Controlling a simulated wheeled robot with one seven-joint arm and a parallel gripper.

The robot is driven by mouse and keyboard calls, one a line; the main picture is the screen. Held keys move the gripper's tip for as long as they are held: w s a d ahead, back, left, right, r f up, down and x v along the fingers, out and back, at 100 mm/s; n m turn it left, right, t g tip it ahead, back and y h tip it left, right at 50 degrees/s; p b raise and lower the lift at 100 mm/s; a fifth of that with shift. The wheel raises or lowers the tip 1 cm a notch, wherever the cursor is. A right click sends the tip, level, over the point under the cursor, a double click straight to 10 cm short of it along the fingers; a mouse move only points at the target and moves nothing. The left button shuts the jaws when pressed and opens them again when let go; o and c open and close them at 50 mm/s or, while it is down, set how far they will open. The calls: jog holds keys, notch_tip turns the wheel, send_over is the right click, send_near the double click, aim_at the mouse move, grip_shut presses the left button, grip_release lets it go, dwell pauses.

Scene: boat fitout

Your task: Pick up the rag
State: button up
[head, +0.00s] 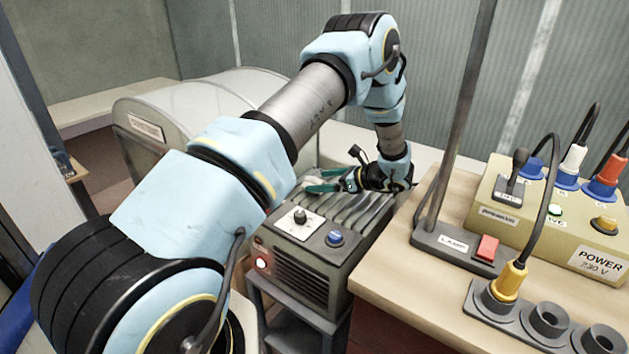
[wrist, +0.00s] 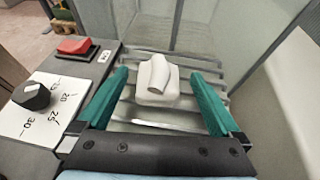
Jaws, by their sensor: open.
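The rag (wrist: 158,80) is a small, white, folded cloth lying on the ribbed top of a grey box (wrist: 150,112), seen in the wrist view. My gripper (wrist: 159,76) is open, with one green finger on the left of the rag and one on the right. A gap shows between the rag and each finger, and nothing is held. In the head view my gripper (head: 322,181) points left, over the ribbed top of the grey box (head: 318,262).
A knob (wrist: 31,95) on a numbered plate and a red switch (wrist: 75,46) lie left of my gripper in the wrist view. In the head view, a wooden bench (head: 400,285) on the right carries a lamp base (head: 453,243), a power box (head: 545,215) and sockets (head: 545,318).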

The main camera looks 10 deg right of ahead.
aim_at(314, 178)
jog(key=shift+p+x, duration=0.4)
jog(key=shift+x, duration=1.1)
jog(key=shift+f, duration=0.1)
jog(key=shift+c, duration=0.2)
jog(key=c, duration=1.2)
notch_tip(314, 178, up, 9)
jog(key=b, duration=0.3)
jog(key=shift+s+r, duration=0.1)
jog(key=shift+r, duration=0.45)
jog(key=shift+a, duration=0.1)
